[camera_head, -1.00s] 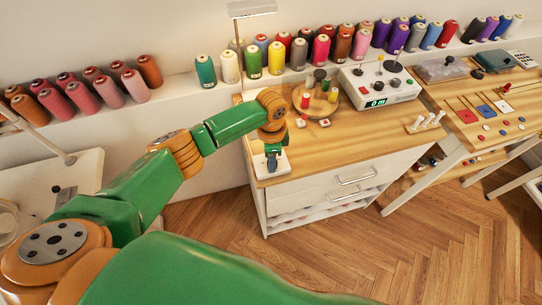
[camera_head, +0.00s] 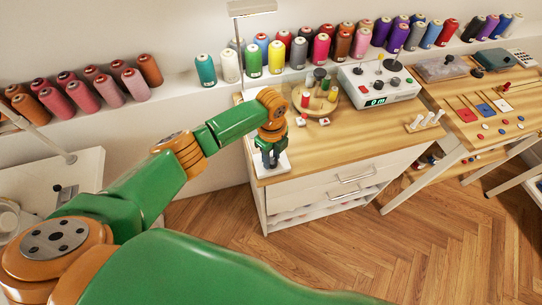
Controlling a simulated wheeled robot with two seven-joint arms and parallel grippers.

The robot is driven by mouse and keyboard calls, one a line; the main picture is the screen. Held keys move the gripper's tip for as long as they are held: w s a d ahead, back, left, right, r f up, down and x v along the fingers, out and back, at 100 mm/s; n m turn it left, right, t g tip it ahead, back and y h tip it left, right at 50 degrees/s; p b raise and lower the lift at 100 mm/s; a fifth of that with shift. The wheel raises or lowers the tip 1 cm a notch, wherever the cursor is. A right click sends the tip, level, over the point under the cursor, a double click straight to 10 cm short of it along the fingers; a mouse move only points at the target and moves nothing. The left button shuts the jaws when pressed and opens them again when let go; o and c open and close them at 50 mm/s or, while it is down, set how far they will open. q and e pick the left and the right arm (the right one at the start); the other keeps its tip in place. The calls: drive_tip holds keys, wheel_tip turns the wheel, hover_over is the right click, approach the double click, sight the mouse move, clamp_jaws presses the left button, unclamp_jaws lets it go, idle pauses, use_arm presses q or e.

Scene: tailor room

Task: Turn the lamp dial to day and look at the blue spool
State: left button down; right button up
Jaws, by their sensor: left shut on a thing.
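The lamp has a flat white head (camera_head: 252,7) on a thin post and a white base (camera_head: 260,171) at the left front corner of the wooden table. My left gripper (camera_head: 270,163) points down at this base and is shut on the dial, which its fingers hide. The dial's setting cannot be read. Blue thread spools (camera_head: 432,37) stand in the row on the back shelf, towards the right. Small spools (camera_head: 332,93) stand on a round wooden tray behind the gripper; I cannot make out a blue one there. My right gripper is not in view.
A white box with knobs and a green display (camera_head: 376,101) stands on the wooden table (camera_head: 350,140). Small dice-like blocks (camera_head: 324,122) lie near the tray. White pegs (camera_head: 424,122) stand at the right. Pink and brown spools (camera_head: 82,96) line the left shelf. The floor in front is clear.

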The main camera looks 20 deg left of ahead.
sight(272, 161)
use_arm(q)
drive_tip(key=shift+m, duration=0.6)
drive_tip(key=c, duration=0.5)
unclamp_jaws()
drive_tip(key=shift+d, duration=0.1)
wheel_tip(272, 161, up, 7)
drive_tip(key=shift+r, duration=0.1)
